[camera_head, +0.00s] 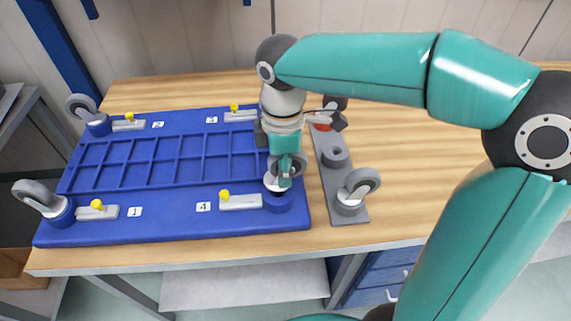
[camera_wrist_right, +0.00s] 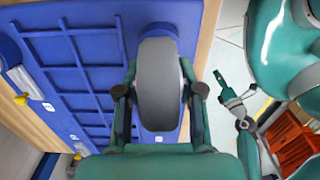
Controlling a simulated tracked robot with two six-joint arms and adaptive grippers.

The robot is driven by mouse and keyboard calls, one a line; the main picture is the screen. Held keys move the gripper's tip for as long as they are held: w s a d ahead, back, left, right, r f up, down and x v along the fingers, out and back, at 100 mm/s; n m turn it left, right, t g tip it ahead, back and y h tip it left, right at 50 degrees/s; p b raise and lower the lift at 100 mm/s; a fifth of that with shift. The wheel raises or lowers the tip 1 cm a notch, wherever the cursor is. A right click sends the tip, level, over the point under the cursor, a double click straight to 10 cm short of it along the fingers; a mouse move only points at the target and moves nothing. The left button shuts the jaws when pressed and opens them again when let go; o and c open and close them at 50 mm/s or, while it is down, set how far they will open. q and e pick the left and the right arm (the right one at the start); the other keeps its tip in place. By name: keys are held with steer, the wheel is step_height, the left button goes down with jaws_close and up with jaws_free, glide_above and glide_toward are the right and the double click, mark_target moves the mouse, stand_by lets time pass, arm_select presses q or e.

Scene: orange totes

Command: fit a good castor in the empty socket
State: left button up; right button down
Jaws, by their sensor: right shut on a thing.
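My right gripper (camera_head: 287,172) points down over the near right corner of the blue frame (camera_head: 170,228). It is shut on a grey-wheeled castor (camera_wrist_right: 157,85), gripping the wheel from both sides. The castor is upright at the round blue socket (camera_head: 279,203) beside label 4; I cannot tell whether its stem is inside. Castors stand in the corner sockets at label 1 (camera_head: 40,197) and label 2 (camera_head: 84,110). My right arm hides the corner near label 3. A teal jaw-like part, apparently my left gripper (camera_wrist_right: 237,98), shows small in the right wrist view; its opening is unclear.
A grey rack (camera_head: 345,209) right of the frame holds a castor (camera_head: 357,189) at its near end and an empty round holder (camera_head: 334,156). A partly hidden reddish item (camera_head: 322,127) is at its far end. White latches with yellow knobs (camera_head: 224,195) sit by the corners. The table's right side is clear.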

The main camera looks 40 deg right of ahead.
steer(key=shift+f, duration=0.2)
steer(key=shift+f+b, duration=1.15)
steer(key=shift+f, duration=0.25)
steer(key=shift+f, duration=0.2)
steer(key=c, duration=0.7)
jaws_free()
steer(key=shift+o, duration=0.2)
step_height(320, 180, up, 11)
steer(key=shift+w+r, duration=0.1)
steer(key=shift+r, duration=0.35)
